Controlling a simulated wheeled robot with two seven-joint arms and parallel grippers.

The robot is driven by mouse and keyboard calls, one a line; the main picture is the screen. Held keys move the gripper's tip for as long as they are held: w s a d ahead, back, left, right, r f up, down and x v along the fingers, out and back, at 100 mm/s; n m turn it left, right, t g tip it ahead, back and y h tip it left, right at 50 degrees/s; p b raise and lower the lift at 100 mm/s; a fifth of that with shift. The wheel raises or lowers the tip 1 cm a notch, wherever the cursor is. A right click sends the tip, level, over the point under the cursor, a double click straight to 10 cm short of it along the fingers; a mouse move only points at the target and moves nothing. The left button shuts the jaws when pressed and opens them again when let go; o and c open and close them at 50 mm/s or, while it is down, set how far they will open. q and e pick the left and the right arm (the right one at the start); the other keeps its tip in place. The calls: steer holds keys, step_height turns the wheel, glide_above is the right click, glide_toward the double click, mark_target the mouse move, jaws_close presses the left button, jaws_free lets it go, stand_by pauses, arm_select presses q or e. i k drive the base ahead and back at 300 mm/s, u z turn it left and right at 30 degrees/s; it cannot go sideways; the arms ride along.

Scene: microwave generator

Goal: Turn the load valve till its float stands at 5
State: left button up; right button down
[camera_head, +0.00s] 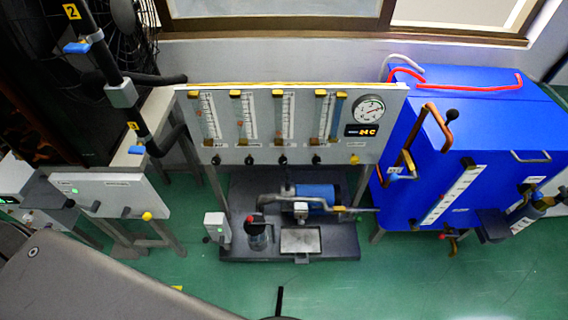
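A grey upright panel (265,145) stands in the middle with several vertical float tubes on it. They are a first tube (208,117) at the left, a second (244,117), a third (284,117), and a fourth (328,117) with a blue strip beside it. Dark valve knobs (249,160) sit in a row along the panel's lower edge, with a yellow knob (354,159) at the right. The labels and float readings are too small to read, so I cannot tell which knob is the load valve. Neither gripper shows.
A round gauge (369,109) and a "24 C" display (361,131) sit at the panel's right. A blue cabinet (480,120) with pipes stands right. A pump bench (340,245) is below the panel. A black pipe (113,75) with blue-handled valves runs left. Green floor (400,285) is in front.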

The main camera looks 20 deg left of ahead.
mark_target(283, 160)
steer(key=k, duration=1.35)
steer(key=z, duration=0.4)
steer(key=i, duration=0.45)
steer(key=z, duration=0.9)
steer(key=i, duration=0.75)
steer(key=u, duration=0.65)
steer(key=i, duration=0.65)
steer(key=u, duration=0.65)
